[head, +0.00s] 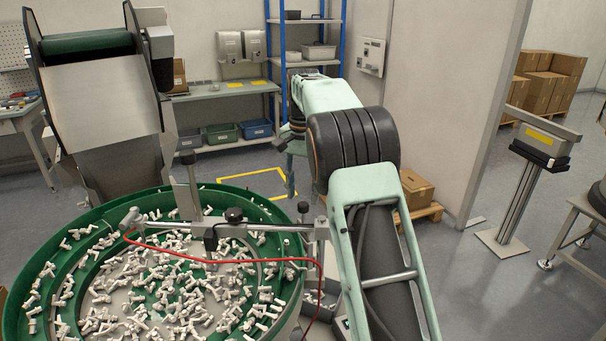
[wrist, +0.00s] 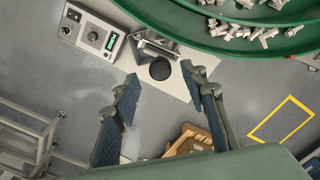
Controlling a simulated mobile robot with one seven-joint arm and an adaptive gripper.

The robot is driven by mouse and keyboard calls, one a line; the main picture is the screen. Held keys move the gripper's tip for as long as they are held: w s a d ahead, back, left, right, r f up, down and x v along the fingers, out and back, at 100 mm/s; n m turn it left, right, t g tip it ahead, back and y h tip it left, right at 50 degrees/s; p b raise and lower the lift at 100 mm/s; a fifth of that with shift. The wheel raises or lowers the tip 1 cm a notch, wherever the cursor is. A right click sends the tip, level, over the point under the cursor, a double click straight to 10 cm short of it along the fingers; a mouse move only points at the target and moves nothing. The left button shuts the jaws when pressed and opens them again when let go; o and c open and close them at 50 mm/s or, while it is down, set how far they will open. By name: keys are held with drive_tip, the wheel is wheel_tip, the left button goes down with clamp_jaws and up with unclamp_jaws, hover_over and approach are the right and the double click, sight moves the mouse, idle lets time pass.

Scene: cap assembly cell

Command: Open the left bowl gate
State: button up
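The green bowl (head: 20,285) full of small white parts fills the lower left of the head view. Its green rim (wrist: 215,45) shows at the top right of the wrist view. I cannot tell for certain which part is its gate. My gripper (wrist: 160,73) is open and empty in the wrist view, its two pads well apart. A round black knob (wrist: 160,70) on a pale plate beside the bowl appears between the fingertips; how far below them it lies is unclear.
A control box (wrist: 93,38) with a green display stands left of the knob. A metal bar with a black knob (head: 234,214) and a red cable (head: 215,261) cross above the bowl. A steel hopper (head: 100,105) stands behind it. A cardboard box (head: 411,188) sits on a pallet.

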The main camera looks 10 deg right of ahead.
wheel_tip(320, 180, up, 7)
idle(0.3)
drive_tip(key=shift+f, duration=0.1)
